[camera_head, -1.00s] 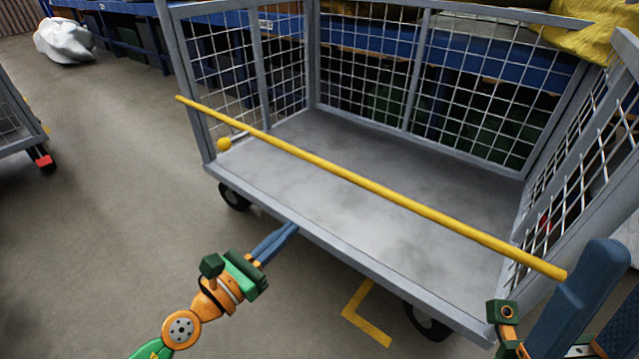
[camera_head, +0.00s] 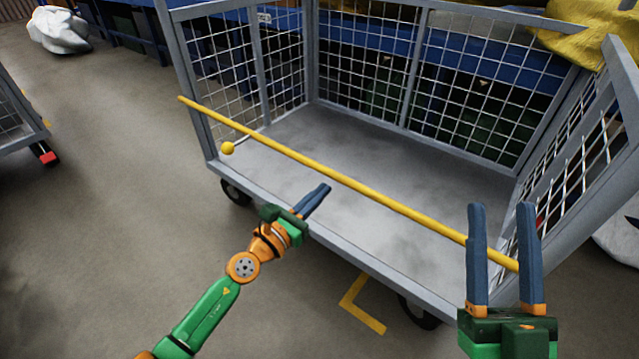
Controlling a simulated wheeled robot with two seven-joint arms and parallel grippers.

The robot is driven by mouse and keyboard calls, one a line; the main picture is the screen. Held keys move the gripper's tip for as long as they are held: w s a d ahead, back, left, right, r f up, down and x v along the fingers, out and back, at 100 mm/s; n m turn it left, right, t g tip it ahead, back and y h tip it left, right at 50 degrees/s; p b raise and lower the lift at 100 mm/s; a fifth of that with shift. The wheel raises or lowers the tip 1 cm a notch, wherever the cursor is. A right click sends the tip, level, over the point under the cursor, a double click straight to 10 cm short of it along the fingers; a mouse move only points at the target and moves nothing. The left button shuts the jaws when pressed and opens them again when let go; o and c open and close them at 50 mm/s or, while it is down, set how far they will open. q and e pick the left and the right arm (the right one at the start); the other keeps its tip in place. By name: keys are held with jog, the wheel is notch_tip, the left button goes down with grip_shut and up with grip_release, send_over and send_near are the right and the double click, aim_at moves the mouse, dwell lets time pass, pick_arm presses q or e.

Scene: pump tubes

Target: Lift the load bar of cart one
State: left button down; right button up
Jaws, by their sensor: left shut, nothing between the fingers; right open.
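The yellow load bar (camera_head: 345,180) runs across the open front of the grey mesh cart (camera_head: 250,183), from the upper left to the lower right. A yellow ball-shaped knob (camera_head: 228,148) sits near its left end.
The cart's floor is bare. A second cart (camera_head: 18,125) with a red part (camera_head: 48,157) stands at the left edge. A silvery bag (camera_head: 58,30) lies at the far left. Yellow cloth (camera_head: 590,35) hangs at the upper right.

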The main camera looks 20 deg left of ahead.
jog(key=w+f+g+h, duration=0.2)
jog(key=w+f+g, duration=0.1)
jog(key=f, duration=0.3)
jog(key=shift+w+m+g+p, duration=0.35)
jog(key=shift+m+g+p, duration=0.05)
jog(key=shift+f, duration=0.1)
